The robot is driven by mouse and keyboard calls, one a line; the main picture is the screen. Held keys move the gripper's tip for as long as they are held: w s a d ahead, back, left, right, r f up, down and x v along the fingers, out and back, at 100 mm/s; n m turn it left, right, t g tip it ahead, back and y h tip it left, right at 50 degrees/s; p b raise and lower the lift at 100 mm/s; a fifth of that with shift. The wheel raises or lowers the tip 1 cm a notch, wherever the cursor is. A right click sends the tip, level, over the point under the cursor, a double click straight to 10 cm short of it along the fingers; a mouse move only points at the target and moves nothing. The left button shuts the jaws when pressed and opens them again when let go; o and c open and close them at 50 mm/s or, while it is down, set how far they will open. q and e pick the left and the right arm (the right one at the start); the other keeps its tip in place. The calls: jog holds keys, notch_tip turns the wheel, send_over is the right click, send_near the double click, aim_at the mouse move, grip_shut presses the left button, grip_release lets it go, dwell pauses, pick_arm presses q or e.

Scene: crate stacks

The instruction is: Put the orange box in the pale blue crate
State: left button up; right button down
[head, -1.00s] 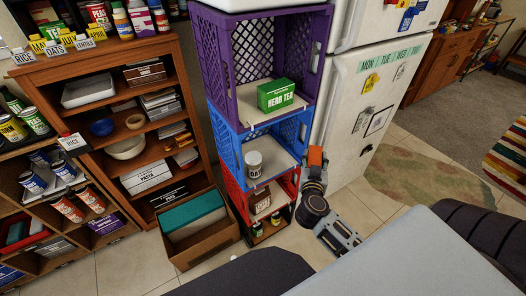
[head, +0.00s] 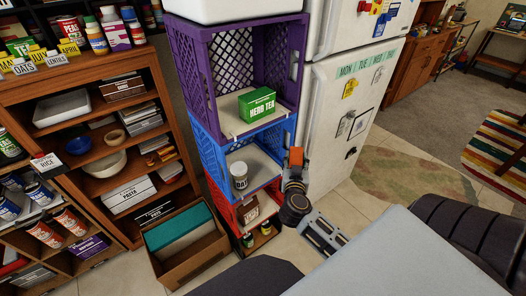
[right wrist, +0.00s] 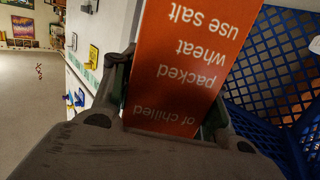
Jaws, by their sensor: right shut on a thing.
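The orange box (head: 296,157) is held upright by my right gripper (head: 294,180), beside the right side of the crate stack. In the right wrist view, the orange box (right wrist: 180,62) with white lettering fills the space between the fingers of my right gripper (right wrist: 167,105). The blue crate (head: 207,152) is the only clearly blue one and looks strong blue rather than pale. Its front is open, and a white can (head: 239,176) stands inside. Its blue lattice wall (right wrist: 262,100) shows right of the box in the wrist view. My left gripper is not in view.
A purple crate (head: 200,60) with a green herb tea box (head: 257,105) is above the blue crate, under a white container (head: 235,8). A red crate (head: 224,205) is below. The fridge (head: 340,120) is close on the right. A cardboard box (head: 190,265) is on the floor.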

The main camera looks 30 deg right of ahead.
jog(key=shift+w+a, duration=0.1)
jog(key=shift+w, duration=1.1)
jog(key=shift+w+a+b, duration=0.6)
jog(key=shift+w+b, duration=0.6)
jog(key=shift+w, duration=6.25)
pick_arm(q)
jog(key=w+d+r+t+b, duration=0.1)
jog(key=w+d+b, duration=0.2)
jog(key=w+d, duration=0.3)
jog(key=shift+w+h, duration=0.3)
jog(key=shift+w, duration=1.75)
pick_arm(e)
notch_tip(320, 180, down, 7)
jog(key=shift+w, duration=0.3)
